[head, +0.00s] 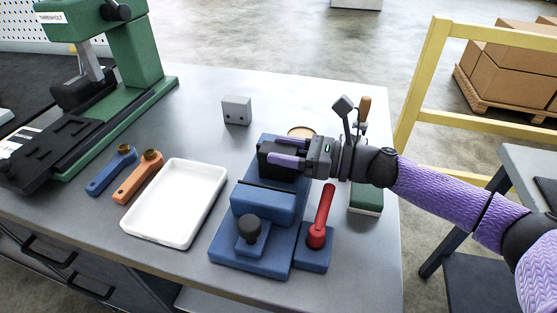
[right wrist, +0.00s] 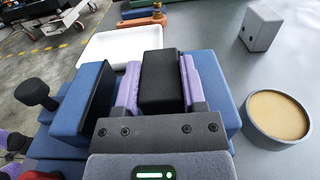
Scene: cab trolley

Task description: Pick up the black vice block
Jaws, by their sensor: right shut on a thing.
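The blue vice (head: 262,203) stands on the grey bench, with a dark knob at its front and a red lever (head: 321,215) at its right. My right gripper (head: 278,158) reaches in from the right over the vice's far part. In the right wrist view its two purple fingers lie on either side of the black vice block (right wrist: 161,80), closed on it. The block (head: 264,156) shows only partly past the fingers in the head view. It is between the blue jaws as seen from the wrist; I cannot tell whether it touches the vice. My left gripper is not in view.
A white tray (head: 139,233) lies left of the vice, with orange (head: 137,182) and blue (head: 106,176) handled tools beyond. A grey block (head: 237,110) and a round tin (right wrist: 245,120) sit behind. A green press (head: 120,55) stands at far left.

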